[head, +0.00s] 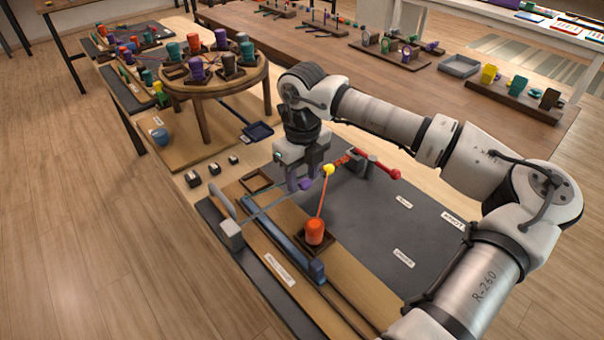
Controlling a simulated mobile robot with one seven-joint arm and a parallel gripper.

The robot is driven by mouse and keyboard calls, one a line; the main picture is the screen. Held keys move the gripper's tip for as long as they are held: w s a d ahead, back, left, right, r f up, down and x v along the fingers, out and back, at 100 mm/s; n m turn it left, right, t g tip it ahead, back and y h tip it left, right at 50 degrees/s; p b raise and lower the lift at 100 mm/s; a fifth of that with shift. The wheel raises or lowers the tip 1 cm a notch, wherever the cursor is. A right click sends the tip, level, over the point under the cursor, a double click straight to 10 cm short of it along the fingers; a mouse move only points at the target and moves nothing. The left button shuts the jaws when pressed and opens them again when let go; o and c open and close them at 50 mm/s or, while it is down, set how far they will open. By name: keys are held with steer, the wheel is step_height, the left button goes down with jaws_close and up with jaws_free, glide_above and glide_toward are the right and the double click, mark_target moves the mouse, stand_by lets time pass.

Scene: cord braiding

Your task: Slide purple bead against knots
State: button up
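The purple bead (306,184) is small and sits between the fingertips of my gripper (305,182), above the work board. The fingers appear closed on it from both sides; part of the bead is hidden by them. A yellow bead (328,169) is just to the right. An orange cord (322,196) runs from the yellow bead down to an orange spool (315,231) on a dark square base. A short orange-red length (342,161) lies beyond the yellow bead, towards a grey clamp (362,163). I cannot make out individual knots.
A red-handled tool (386,170) extends right of the clamp. A blue bar (283,243) and a grey block (231,235) lie at the board's left. A dark mat (385,220) gives free room on the right. A round braiding stand (262,72) with several spools stands behind left.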

step_height(320, 180, up, 14)
steer(key=b, duration=0.1)
stand_by(0.5)
steer(key=shift+f, duration=0.1)
steer(key=shift+c, duration=0.4)
